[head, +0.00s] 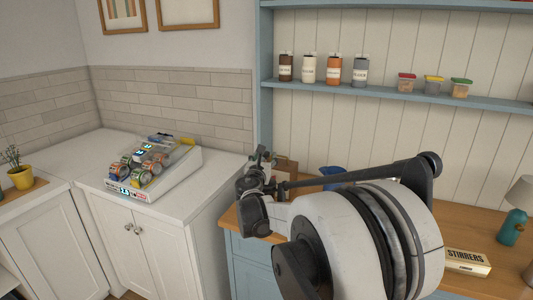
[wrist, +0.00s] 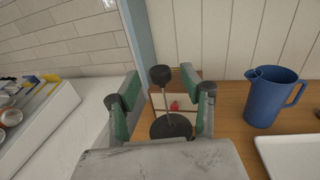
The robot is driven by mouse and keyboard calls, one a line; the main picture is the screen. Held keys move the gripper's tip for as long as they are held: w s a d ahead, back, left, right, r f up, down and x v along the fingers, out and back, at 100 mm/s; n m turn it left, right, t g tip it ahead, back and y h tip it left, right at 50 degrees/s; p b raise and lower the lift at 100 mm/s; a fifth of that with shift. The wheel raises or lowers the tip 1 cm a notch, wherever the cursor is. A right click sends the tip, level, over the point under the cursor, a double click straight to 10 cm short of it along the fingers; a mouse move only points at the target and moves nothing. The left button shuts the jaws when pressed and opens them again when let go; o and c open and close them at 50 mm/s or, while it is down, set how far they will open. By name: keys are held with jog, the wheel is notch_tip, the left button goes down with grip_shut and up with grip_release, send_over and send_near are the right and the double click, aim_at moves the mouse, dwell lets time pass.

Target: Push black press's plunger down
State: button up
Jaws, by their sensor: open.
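In the wrist view the black press shows a round black plunger knob (wrist: 160,75) on a thin rod, raised well above its dark lid (wrist: 170,127). The press's lower body is hidden below my gripper. My gripper (wrist: 161,98) is open, with one green-padded finger to the left of the rod and one to the right. No contact with the knob or rod is visible. In the head view my gripper (head: 262,160) is over the left end of the wooden counter, and I cannot make out the press there.
A blue pitcher (wrist: 273,98) stands right of the press, with a white tray (wrist: 290,155) in front of it. A light brown object with a red mark (wrist: 175,106) is behind the press. The blue shelf post (wrist: 137,40) rises behind to the left.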

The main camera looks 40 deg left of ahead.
jog(key=shift+x, duration=1.4)
grip_shut()
